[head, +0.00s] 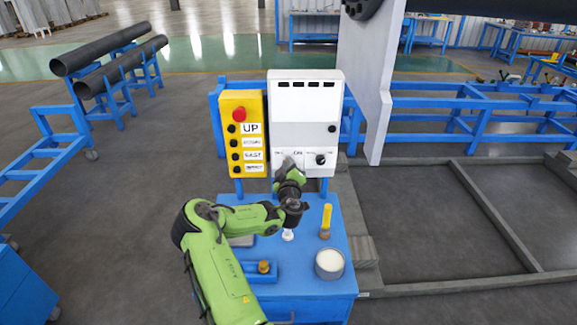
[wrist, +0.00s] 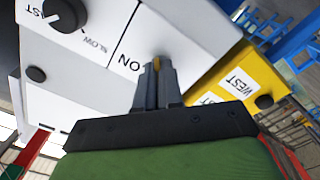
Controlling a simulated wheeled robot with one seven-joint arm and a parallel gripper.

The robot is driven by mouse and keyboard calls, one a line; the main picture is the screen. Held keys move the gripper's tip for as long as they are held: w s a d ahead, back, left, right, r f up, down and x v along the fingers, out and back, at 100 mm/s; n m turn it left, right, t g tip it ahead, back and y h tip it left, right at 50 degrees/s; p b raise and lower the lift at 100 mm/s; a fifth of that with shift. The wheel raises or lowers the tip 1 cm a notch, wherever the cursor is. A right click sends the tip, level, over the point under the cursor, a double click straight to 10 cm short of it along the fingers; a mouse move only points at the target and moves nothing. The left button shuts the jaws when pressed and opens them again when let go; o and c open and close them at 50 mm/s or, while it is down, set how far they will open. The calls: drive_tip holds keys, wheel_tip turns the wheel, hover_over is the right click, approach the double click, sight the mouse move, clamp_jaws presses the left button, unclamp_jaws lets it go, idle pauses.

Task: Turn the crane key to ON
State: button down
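The white control box (head: 305,95) stands upright at the back of the blue table, with an ON label (head: 298,153) low on its front. My gripper (head: 288,163) is at the lower front of the box, just below that label. In the wrist view my gripper (wrist: 157,75) has its two fingers close together, pointing at the white face beside the ON label (wrist: 128,63). A small brass-coloured piece, seemingly the crane key (wrist: 157,62), shows between the fingertips. Most of it is hidden, so its turn angle cannot be told. The gripper hides it in the head view.
A black speed knob (head: 321,159) sits right of my gripper. A yellow button box (head: 243,130) with a red button stands close on the left. The blue table (head: 318,285) below holds a yellow-handled tool (head: 326,218) and a round white-filled tin (head: 329,263).

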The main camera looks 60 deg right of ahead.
idle(0.4)
drive_tip(key=m+b, duration=1.7)
drive_tip(key=b, duration=0.1)
drive_tip(key=shift+f+m, duration=0.1)
drive_tip(key=shift+m, duration=0.3)
idle(0.3)
drive_tip(key=c, duration=1.3)
unclamp_jaws()
drive_tip(key=shift+s, duration=0.1)
